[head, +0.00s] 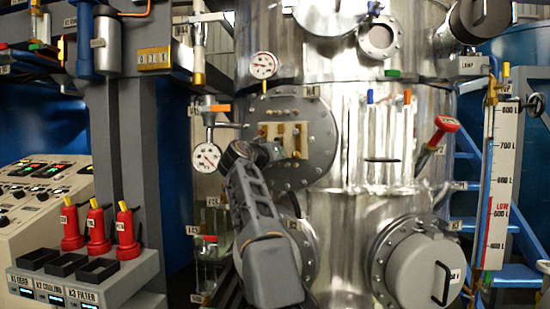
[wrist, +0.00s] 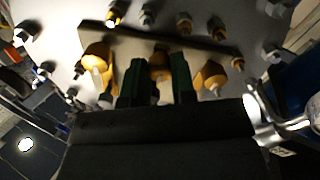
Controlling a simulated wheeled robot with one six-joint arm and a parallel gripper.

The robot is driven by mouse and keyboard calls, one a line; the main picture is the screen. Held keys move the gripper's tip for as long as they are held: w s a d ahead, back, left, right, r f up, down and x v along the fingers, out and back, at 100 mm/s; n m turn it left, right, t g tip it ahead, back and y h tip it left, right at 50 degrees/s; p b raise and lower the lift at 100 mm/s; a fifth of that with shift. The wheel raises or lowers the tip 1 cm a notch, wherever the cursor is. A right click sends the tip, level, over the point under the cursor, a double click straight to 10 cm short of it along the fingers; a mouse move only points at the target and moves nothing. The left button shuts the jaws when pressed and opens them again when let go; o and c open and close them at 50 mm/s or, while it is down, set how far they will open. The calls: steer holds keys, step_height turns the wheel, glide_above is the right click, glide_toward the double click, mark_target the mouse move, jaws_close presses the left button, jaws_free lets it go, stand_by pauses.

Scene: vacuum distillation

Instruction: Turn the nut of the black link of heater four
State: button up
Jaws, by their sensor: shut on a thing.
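A round grey flange (head: 318,125) with bolts around its rim is on the steel vessel, with a small label above it that I cannot read surely. A pale terminal plate (head: 268,130) with brass terminals is at its middle; the plate (wrist: 130,40) also shows in the wrist view. My gripper (wrist: 157,80) has its two dark green fingers on either side of the middle brass nut (wrist: 158,64), shut on it. Other brass terminals stand to the left (wrist: 96,56) and right (wrist: 213,76). In the head view my arm hides part of the plate.
A pressure gauge (head: 263,65) is above the flange and another gauge (head: 206,157) is to its left. A capped round port (head: 420,268) is at the lower right. A red-handled valve (head: 445,124) sticks out at right. Red tools (head: 98,228) stand on a rack at left.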

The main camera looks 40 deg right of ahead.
steer(key=shift+m, duration=0.3)
steer(key=o, duration=0.9)
steer(key=b+v, duration=0.4)
steer(key=v, duration=0.9)
steer(key=shift+s+a, duration=0.25)
steer(key=shift+a, duration=0.1)
